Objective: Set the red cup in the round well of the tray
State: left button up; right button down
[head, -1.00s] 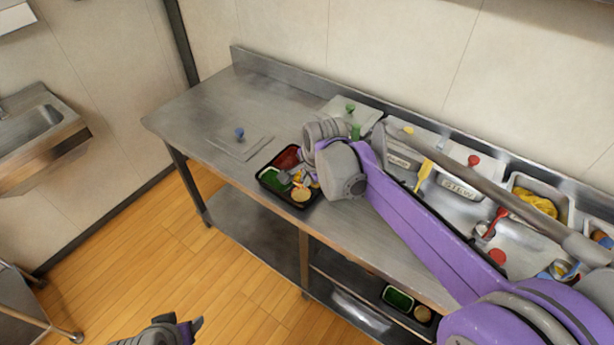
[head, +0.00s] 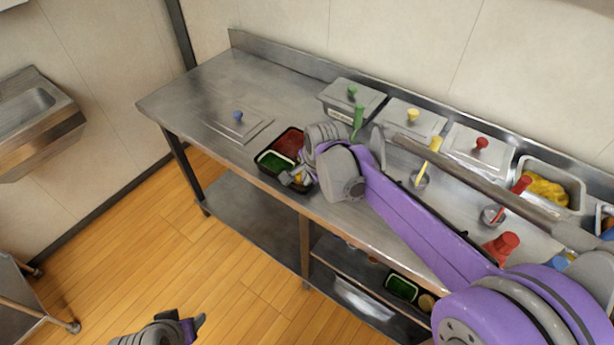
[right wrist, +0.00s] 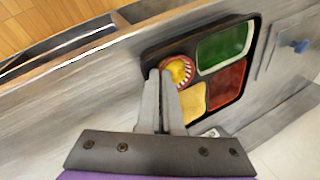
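The black bento tray (head: 262,172) lies on the steel counter, with green, red and yellow compartments. In the right wrist view, the tray (right wrist: 247,84) shows the red cup (right wrist: 187,66), red-rimmed with yellow contents, over its round well. I cannot tell whether the cup rests on the well floor. My right gripper (head: 297,180) is over the tray's near right corner. In the right wrist view its fingers (right wrist: 161,74) are nearly together at the cup's rim and appear shut on it. My left gripper (head: 195,325) hangs low over the floor; its opening is unclear.
Lidded steel containers with green (head: 351,91), yellow (head: 412,115) and red (head: 481,143) knobs line the back. A flat lid with a blue knob (head: 238,116) lies left of the tray. Another tray (head: 401,288) is on the shelf below. The left counter end is clear.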

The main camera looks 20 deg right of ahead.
jog(key=shift+f, duration=0.35)
dwell(0.3)
jog(key=c, duration=1.5)
grip_release()
jog(key=shift+c, duration=0.2)
jog(key=o, duration=0.5)
jog(key=shift+o, duration=0.2)
jog(key=p+v, duration=0.1)
jog(key=v, duration=0.9)
jog(key=shift+r, duration=0.4)
jog(key=shift+s, duration=0.25)
jog(key=s+f+n+p, duration=0.2)
jog(key=s+n+p, duration=0.1)
jog(key=s+n, duration=0.4)
jog(key=s+d+f+n+t+p, duration=0.1)
jog(key=s+n+p, duration=0.3)
jog(key=s, duration=0.9)
jog(key=f+n, duration=0.1)
jog(key=n, duration=0.2)
jog(key=shift+d+f+n+h, duration=0.2)
jog(key=shift+d+n+h, duration=0.1)
jog(key=shift+n, duration=0.1)
